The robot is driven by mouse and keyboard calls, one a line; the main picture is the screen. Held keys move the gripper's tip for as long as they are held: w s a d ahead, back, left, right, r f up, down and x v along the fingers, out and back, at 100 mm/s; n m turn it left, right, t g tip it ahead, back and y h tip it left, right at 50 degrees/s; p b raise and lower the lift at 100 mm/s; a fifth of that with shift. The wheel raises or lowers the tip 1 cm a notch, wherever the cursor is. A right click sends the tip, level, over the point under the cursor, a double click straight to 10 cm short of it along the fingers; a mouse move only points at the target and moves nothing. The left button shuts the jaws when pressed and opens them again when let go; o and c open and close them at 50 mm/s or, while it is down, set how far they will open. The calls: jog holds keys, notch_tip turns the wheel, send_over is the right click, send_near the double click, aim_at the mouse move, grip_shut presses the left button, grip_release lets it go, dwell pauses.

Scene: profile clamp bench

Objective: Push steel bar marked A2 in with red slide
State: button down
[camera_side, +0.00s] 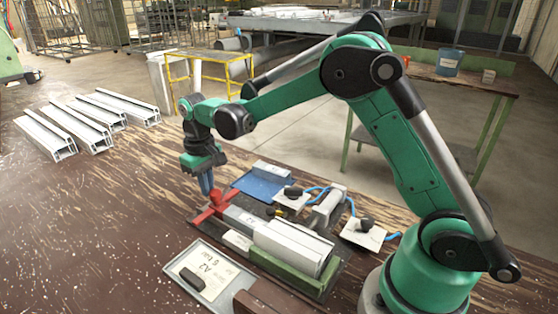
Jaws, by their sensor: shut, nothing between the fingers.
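The red slide (206,213) sits at the left end of the clamp fixture. A grey steel bar (240,218) lies between the slide and the white profile (290,247), with a small marking too small to read surely. My gripper (207,190) points down with its blue fingers shut and empty. The fingertips are right beside the upright part of the red slide, on its left and far side. I cannot tell whether they touch it. The white profile lies against a green block (292,277). A tray (207,299) in front carries a card reading A2.
Black knobs on white plates (365,238) and blue hoses stand to the right. Several white profiles (85,125) lie at the far left. The bench front left is clear.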

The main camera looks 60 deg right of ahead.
aim_at(245, 218)
jog(key=shift+s, duration=4.9)
notch_tip(245, 218, up, 7)
jog(key=w, duration=0.1)
jog(key=s+r+t, duration=0.1)
jog(key=s+t, duration=0.5)
jog(key=t, duration=0.1)
jog(key=shift+s, duration=0.2)
jog(key=shift+a+r, duration=0.1)
